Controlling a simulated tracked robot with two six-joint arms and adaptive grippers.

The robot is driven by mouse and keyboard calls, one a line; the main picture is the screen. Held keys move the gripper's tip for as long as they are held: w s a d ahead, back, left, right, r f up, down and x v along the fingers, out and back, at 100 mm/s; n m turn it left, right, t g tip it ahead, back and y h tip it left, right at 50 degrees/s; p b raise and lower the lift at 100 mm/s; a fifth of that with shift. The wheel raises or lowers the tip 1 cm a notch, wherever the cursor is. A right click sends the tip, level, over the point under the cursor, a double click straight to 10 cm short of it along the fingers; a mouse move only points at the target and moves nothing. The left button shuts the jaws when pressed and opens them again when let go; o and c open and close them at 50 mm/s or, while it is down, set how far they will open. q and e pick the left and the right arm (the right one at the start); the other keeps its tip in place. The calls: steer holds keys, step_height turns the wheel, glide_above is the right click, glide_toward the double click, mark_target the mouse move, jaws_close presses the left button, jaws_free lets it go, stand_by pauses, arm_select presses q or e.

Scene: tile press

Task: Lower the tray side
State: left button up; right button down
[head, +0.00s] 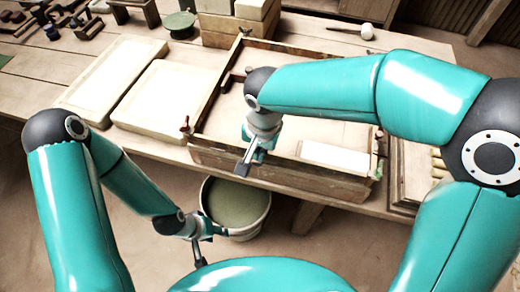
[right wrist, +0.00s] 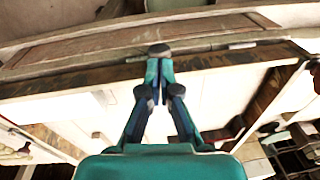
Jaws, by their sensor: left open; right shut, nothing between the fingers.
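The wooden tray (head: 300,62) is a large shallow frame on the table, with a pale floor. Its front side (head: 290,184) is a worn board along the table's front edge; I cannot tell for sure whether it stands up or is folded down. My right gripper (head: 243,168) is shut and empty above the front side, whose board also shows in the right wrist view (right wrist: 90,45), just beyond the fingertips (right wrist: 158,50). My left gripper (head: 199,254) is open, low in front of the table.
A white slab (head: 335,157) lies in the tray's right front. Two pale slabs, one far left (head: 112,72) and one nearer (head: 165,98), lie left of the tray. A bucket (head: 238,222) stands on the floor beside my left gripper. Blocks (head: 232,28) stand behind the tray.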

steer(key=shift+s+a+f+t+h+b, duration=0.25)
steer(key=shift+t+b, duration=0.3)
steer(key=shift+b, duration=1)
steer(key=shift+s+f+t+h+b, duration=0.15)
steer(key=shift+s+f+t+b, duration=0.3)
steer(key=shift+b, duration=1.1)
steer(key=shift+s+r+t+b, duration=0.2)
steer(key=shift+t+b, duration=0.4)
steer(key=shift+b, duration=0.75)
steer(key=shift+s+a+t+b, duration=0.1)
steer(key=shift+t+b, duration=0.2)
steer(key=shift+b, duration=0.55)
